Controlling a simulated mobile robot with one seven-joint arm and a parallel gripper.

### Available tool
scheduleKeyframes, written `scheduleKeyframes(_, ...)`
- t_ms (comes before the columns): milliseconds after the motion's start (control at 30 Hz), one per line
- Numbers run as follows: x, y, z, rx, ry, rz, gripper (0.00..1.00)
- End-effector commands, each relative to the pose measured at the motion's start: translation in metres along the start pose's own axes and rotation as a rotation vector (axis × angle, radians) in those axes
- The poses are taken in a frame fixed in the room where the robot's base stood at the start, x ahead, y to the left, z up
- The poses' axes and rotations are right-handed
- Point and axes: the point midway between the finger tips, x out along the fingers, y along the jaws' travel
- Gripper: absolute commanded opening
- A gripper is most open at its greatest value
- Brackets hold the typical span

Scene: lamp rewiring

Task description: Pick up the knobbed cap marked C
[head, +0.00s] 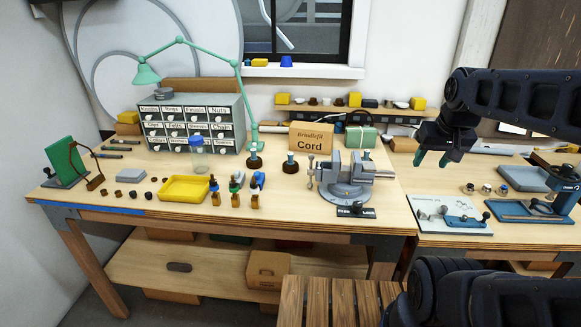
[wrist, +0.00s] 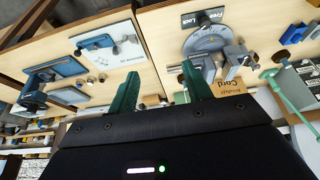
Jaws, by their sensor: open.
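My gripper (head: 433,159) hangs in the air above the gap between the two benches, its green fingers apart and nothing between them. The same open fingers show in the wrist view (wrist: 158,88). No letter C can be read in either view, so I cannot tell which piece is the marked cap. Several small dark round pieces (head: 133,194) lie at the left of the main bench. A row of small metal-and-brown round pieces (head: 486,188) stands on the right bench. My gripper is well away from the dark pieces and nearer the metal ones.
The main bench (head: 285,222) holds a yellow tray (head: 184,189), a grey vise (head: 346,180), a cord box (head: 311,136), a green lamp (head: 147,73) and a drawer cabinet (head: 193,123). A white plate with a blue tool (head: 448,214) lies on the right bench. A slatted wooden surface (head: 342,301) is in front.

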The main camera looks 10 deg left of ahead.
Motion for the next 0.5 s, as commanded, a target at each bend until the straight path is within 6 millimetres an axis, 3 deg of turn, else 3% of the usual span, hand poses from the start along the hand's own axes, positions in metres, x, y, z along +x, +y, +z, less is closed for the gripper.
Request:
scheduleKeyframes(167, -0.001, -0.005, -0.017, -0.054, -0.015, -0.005, 0.5)
scheduleKeyframes(500, 0.006, -0.04, -0.099, -0.334, -0.082, -0.035, 0.5)
